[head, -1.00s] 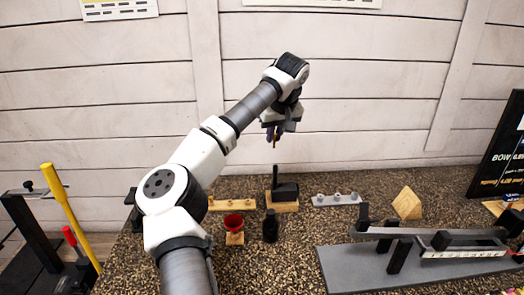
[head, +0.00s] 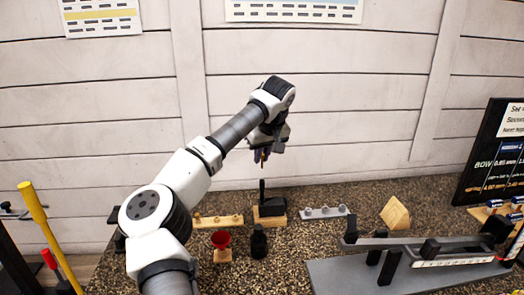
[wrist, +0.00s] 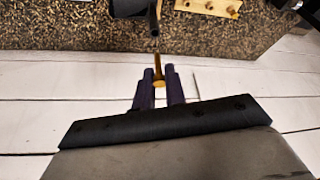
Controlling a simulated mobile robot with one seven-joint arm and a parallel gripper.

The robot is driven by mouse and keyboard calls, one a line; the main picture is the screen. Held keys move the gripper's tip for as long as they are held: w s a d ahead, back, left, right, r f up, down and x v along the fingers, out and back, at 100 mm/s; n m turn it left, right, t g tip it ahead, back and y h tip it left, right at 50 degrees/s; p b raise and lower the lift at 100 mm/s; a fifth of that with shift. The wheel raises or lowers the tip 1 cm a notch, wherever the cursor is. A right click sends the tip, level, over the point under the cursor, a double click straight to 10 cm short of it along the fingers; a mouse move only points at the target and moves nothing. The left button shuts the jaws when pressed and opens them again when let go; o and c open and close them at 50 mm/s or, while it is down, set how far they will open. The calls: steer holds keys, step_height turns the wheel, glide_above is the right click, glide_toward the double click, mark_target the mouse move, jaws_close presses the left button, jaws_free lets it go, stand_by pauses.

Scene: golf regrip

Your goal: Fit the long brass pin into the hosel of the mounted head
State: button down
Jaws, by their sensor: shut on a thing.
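My gripper (head: 263,156) is shut on the long brass pin (wrist: 157,66). In the wrist view the pin sticks out from between the dark blue fingers (wrist: 159,88), with its round end at the fingertips. The mounted head (head: 272,207) is black, sits on a small wooden block and has an upright black hosel (head: 262,190). The pin hangs just above the hosel in the head view, apart from it. In the wrist view the hosel (wrist: 154,18) lies nearly in line with the pin, its tip close to the pin's tip. The hosel's opening is too small to make out.
A wooden rack (head: 217,221) with brass pieces stands left of the mounted head, and a grey rack (head: 321,212) stands right. A red cup (head: 221,240) and a black bottle (head: 259,242) are in front. A grey bench fixture (head: 400,275) fills the right side.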

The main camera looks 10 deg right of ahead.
steer(key=shift+f+b, duration=0.45)
steer(key=shift+f, duration=1.05)
steer(key=shift+r+p, duration=0.1)
steer(key=shift+p, duration=0.95)
stand_by(0.4)
steer(key=shift+f+b, duration=0.5)
steer(key=shift+f, duration=0.9)
steer(key=c, duration=1.4)
jaws_free()
steer(key=shift+o, duration=0.2)
steer(key=b+v, duration=0.3)
steer(key=v, duration=1.1)
